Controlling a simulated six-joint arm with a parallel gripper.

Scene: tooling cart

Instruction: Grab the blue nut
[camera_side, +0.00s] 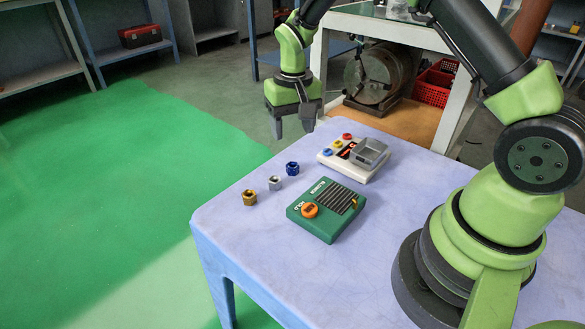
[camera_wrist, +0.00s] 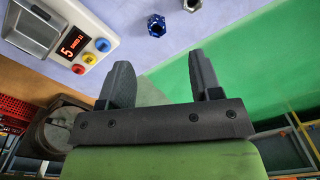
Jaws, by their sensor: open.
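The blue nut (camera_side: 292,168) lies on the lavender tabletop (camera_side: 290,270), at the far end of a row of three nuts. In the wrist view the blue nut (camera_wrist: 156,25) is near the top middle, beyond the fingertips and a little left of the midpoint between them. My gripper (camera_side: 293,125) is open and empty, pointing down above and beyond the far end of the table. Its two dark fingers also show apart in the wrist view (camera_wrist: 163,75).
A silver nut (camera_side: 275,183) and a gold nut (camera_side: 249,197) lie nearer along the table's left edge. A white scale (camera_side: 330,161) with coloured buttons and a grey tray (camera_side: 369,153) stands right of the blue nut. A green box (camera_side: 318,225) with an orange knob sits nearer.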

